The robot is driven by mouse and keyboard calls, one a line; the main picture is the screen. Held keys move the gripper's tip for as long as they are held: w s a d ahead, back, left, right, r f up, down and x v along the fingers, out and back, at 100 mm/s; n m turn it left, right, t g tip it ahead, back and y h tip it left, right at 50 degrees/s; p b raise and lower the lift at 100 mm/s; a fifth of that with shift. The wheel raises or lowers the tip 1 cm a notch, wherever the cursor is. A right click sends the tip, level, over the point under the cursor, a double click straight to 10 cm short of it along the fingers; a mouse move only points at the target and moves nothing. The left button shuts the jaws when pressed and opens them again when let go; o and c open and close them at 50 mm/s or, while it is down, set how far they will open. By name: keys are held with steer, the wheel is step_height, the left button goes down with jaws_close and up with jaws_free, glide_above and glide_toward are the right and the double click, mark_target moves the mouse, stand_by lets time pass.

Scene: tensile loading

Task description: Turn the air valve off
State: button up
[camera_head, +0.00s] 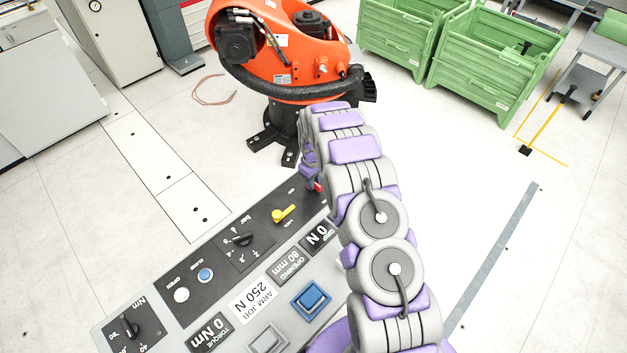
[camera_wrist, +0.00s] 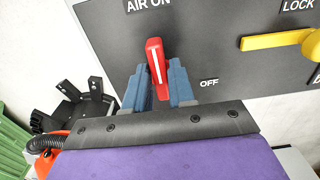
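The air valve handle (camera_wrist: 156,66) is red with a white stripe. In the wrist view it stands on a dark panel, pointing up toward the "AIR ON" label (camera_wrist: 149,5), with the "OFF" label (camera_wrist: 209,83) at its lower right. My gripper (camera_wrist: 160,88) has its two blue fingers on either side of the handle. I cannot tell whether they press on it or leave a small gap. In the head view my arm hides most of the valve; only a bit of red (camera_head: 318,184) shows beside it.
A yellow lock lever (camera_wrist: 275,40) sits right of the valve; it also shows in the head view (camera_head: 284,213). The console (camera_head: 190,325) carries knobs, buttons and displays. An orange robot arm (camera_head: 275,50) stands behind it, with green crates (camera_head: 490,65) at the back right.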

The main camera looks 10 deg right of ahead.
jaws_close()
steer(key=m+p, duration=0.1)
steer(key=m, duration=0.2)
steer(key=shift+s+a+m+p, duration=0.15)
steer(key=shift+a+m+p, duration=0.05)
steer(key=shift+m+p, duration=0.2)
steer(key=m+p, duration=0.1)
steer(key=m, duration=0.3)
steer(key=shift+a+m+p, duration=0.3)
steer(key=shift+a+p, duration=0.05)
steer(key=m, duration=0.1)
steer(key=m+p, duration=0.1)
steer(key=m, duration=0.1)
steer(key=m+p, duration=0.1)
steer(key=m, duration=0.1)
steer(key=shift+a, duration=0.3)
steer(key=shift+w+a+m+p, duration=0.15)
steer(key=shift+m+p, duration=0.4)
steer(key=shift+m, duration=0.6)
steer(key=shift+w+a+m+p, duration=0.15)
steer(key=shift+m+p, duration=0.35)
steer(key=shift+m, duration=0.65)
steer(key=shift+d, duration=0.1)
